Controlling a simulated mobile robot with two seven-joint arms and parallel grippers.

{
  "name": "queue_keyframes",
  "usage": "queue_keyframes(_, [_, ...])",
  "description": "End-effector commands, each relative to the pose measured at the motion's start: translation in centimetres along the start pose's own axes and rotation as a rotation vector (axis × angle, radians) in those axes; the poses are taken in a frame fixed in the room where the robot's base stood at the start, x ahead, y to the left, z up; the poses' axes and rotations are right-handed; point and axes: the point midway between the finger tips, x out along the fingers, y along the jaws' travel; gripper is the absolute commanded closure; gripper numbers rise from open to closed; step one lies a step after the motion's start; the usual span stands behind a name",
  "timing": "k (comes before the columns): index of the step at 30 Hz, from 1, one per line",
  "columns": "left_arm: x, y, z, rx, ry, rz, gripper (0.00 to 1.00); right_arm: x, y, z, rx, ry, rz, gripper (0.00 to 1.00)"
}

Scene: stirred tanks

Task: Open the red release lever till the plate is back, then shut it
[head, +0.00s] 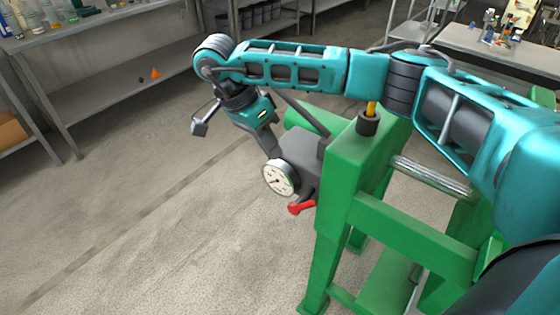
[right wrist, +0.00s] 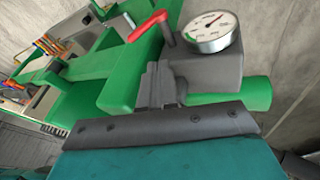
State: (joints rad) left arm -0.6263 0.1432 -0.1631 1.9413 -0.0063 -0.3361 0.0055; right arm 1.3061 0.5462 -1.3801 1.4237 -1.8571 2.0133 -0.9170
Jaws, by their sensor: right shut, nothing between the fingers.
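The red release lever (head: 300,208) sticks out low from a grey block (head: 305,160) on the green frame. It also shows in the right wrist view (right wrist: 148,25), beside a round white gauge (right wrist: 212,30). The gauge (head: 280,177) faces left of the frame in the head view. My right gripper (head: 272,153) is shut and empty, pointing down by the grey block above the gauge. In the right wrist view its fingers (right wrist: 155,85) are together in front of the block, apart from the lever. I cannot pick out the plate. My left gripper is not in view.
The green frame (head: 345,160) stands under my right arm, with a metal rod (head: 430,175) across it. A long shelf bench (head: 130,75) is at the back left and another bench (head: 505,45) at the back right. The floor left of the frame is clear.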

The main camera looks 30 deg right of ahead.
Motion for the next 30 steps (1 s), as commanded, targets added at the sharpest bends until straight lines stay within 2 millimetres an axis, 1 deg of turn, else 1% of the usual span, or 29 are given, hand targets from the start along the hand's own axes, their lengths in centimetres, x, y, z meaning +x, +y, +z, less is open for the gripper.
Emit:
queue_keyframes(1, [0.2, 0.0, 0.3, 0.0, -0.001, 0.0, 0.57, 1.2, 0.0, 0.1, -0.002, -0.002, 0.005, 1.0])
queue_keyframes(5, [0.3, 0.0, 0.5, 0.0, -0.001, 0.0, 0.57, 3.9, 0.1, 0.1, -0.001, -0.004, 0.006, 1.0])
queue_keyframes(12, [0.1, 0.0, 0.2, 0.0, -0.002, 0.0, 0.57, 8.8, 0.1, 0.1, -0.001, -0.003, 0.005, 1.0])
queue_keyframes(16, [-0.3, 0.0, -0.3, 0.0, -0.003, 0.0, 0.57, 10.2, 1.4, 0.5, -0.004, -0.004, 0.003, 1.0])
queue_keyframes(21, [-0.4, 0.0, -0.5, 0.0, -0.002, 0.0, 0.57, 11.4, 2.2, 0.9, -0.001, -0.003, 0.002, 1.0])
queue_keyframes(30, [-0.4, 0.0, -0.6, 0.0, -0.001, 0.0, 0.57, 11.7, 2.4, 1.1, -0.001, -0.004, 0.0, 1.0])
